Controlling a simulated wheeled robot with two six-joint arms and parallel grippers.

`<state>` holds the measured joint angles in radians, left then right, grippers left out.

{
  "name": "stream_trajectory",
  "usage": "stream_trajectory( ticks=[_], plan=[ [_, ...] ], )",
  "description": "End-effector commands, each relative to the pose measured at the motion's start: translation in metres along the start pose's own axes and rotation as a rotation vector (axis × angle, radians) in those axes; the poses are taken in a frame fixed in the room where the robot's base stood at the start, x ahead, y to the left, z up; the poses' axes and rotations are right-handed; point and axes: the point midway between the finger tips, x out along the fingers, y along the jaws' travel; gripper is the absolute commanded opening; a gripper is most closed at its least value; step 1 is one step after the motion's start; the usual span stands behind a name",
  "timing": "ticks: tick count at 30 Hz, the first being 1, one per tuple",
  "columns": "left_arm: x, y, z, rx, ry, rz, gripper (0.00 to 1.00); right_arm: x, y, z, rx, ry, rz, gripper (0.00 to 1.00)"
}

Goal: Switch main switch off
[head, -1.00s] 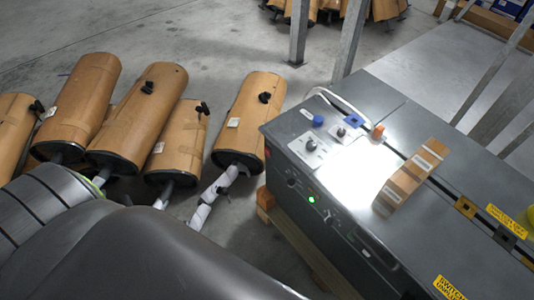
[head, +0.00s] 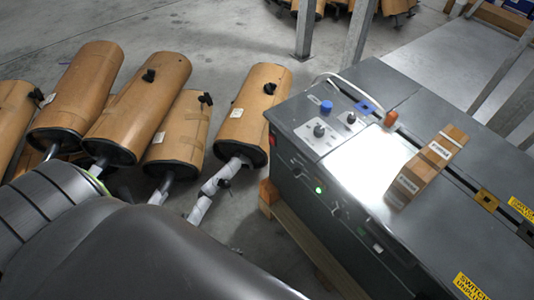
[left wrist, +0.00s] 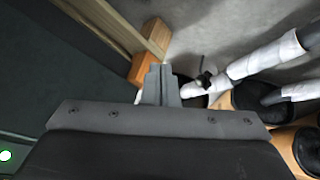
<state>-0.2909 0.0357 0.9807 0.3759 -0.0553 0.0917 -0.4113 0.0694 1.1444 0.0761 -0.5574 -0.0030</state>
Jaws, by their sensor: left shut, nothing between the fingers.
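The dark grey machine (head: 440,90) stands at the right in the head view. Its top panel carries a blue knob (head: 326,106) and two black knobs (head: 319,130) (head: 351,117). Its front face has a black control (head: 297,168), a green lit button (head: 319,190) and a small red part (head: 272,139) near the left corner. I cannot tell which is the main switch. My left gripper (left wrist: 161,70) is shut and empty in the left wrist view, beside the dark machine side. A green light (left wrist: 5,156) shows at that view's left edge. My right gripper is not in view.
Several brown mufflers (head: 250,105) stand left of the machine, with white-wrapped pipes (head: 215,185) near my left arm. A wooden pallet (head: 310,245) lies under the machine. A brown labelled box (head: 430,165) and an orange part (head: 391,118) are on top.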

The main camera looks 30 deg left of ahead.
Motion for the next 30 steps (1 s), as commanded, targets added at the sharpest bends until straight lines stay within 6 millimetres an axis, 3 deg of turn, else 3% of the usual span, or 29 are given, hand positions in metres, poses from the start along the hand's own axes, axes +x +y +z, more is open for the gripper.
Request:
stream_trajectory(
  ticks=[1, 3, 12, 21, 30],
  plan=[
    [0.014, 0.009, -0.011, -0.053, 0.055, 0.028, 0.0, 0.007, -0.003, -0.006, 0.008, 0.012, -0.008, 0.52],
    [0.021, 0.023, -0.032, -0.128, 0.124, 0.064, 0.0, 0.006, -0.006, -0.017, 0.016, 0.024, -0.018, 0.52],
    [0.029, 0.069, -0.117, -0.455, 0.397, 0.24, 0.0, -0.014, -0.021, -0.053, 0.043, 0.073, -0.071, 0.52],
    [0.01, 0.094, -0.19, -0.793, 0.624, 0.446, 0.0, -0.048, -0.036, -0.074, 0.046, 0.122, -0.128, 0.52],
    [-0.025, 0.1, -0.239, -1.107, 0.783, 0.657, 0.0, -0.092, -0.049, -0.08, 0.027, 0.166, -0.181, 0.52]
  ],
)
